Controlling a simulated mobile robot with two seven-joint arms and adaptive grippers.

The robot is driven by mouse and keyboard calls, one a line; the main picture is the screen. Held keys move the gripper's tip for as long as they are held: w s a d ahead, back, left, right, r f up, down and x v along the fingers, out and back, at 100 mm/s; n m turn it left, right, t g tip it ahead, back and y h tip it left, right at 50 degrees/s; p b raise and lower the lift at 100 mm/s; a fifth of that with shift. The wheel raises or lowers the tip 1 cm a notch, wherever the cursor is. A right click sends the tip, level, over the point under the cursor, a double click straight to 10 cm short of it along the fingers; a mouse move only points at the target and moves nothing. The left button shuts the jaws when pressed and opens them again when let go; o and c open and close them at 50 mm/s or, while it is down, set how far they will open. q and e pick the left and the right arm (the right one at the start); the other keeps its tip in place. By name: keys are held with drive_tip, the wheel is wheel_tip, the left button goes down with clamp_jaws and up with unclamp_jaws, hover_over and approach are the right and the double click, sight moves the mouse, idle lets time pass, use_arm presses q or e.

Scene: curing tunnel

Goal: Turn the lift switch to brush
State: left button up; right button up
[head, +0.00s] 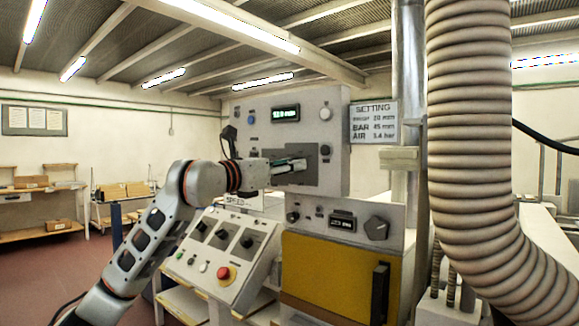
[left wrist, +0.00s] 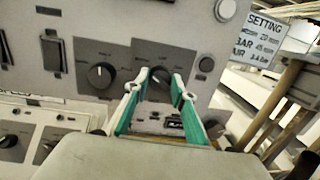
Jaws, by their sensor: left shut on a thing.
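My left gripper (head: 302,163) reaches from the left to the upright grey control panel (head: 335,110). In the left wrist view its green-sided fingers (left wrist: 161,84) are closed on either side of a dark round switch knob (left wrist: 160,73) on a dark grey plate. The lettering by this knob is too small to read, so I cannot tell its setting or confirm that it is the lift switch. A second black knob (left wrist: 101,75) with a pale pointer line sits just left of it. My right gripper is in neither view.
A green display (head: 285,113) tops the panel, with a SETTING sign (head: 374,122) at its right. A sloped console (head: 222,250) with a red emergency button (head: 223,273) lies below. A yellow door (head: 325,275) and a thick ribbed hose (head: 465,150) stand to the right.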

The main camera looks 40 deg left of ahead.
use_arm(q)
drive_tip(key=o, duration=1.1)
drive_tip(key=shift+s+a+f, duration=0.15)
drive_tip(key=shift+s+a, duration=0.1)
drive_tip(key=shift+s, duration=1.75)
drive_tip(key=shift+s+a+f, duration=0.2)
drive_tip(key=shift+s+a, duration=0.1)
drive_tip(key=shift+s, duration=1.65)
drive_tip(key=shift+s+a+f, duration=0.15)
drive_tip(key=shift+s+a, duration=0.1)
drive_tip(key=shift+s, duration=1.75)
